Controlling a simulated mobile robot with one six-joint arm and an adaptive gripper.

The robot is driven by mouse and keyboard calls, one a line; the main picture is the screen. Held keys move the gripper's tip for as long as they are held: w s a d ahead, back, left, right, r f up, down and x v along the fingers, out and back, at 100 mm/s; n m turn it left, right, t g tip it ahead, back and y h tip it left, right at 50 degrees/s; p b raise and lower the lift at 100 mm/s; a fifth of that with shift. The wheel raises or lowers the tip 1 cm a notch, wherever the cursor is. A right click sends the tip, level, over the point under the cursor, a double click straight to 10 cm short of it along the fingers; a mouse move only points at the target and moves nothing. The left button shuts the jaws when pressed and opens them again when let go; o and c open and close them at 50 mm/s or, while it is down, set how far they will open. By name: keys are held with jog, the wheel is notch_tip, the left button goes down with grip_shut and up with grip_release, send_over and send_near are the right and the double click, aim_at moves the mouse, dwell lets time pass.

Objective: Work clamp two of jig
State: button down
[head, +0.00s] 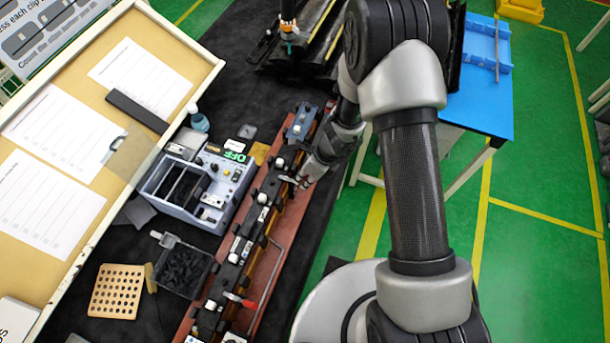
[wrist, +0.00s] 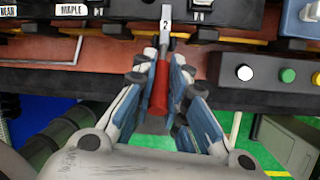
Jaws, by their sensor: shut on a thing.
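The jig (head: 262,250) is a long red-brown base with a black rail of fixtures, running diagonally across the dark bench in the head view. Clamp two (wrist: 166,24) shows in the wrist view as a metal lever marked "2" with a red handle (wrist: 160,88). My gripper (wrist: 163,72) is shut on that red handle, with one finger on each side. The lever points away from me towards the jig's rail. In the head view my gripper (head: 303,176) is at the right side of the jig's upper half, and the handle there is mostly hidden. Another red-handled clamp (head: 240,299) is near the jig's lower end.
Left of the jig stand a grey box with compartments and a green "OFF" display (head: 234,156), a black bin of dark parts (head: 183,270) and a perforated wooden block (head: 116,291). A button box (wrist: 268,74) sits right of my gripper. A blue table (head: 485,85) is behind my arm.

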jog(key=c, duration=1.6)
grip_release()
jog(key=v, duration=1.2)
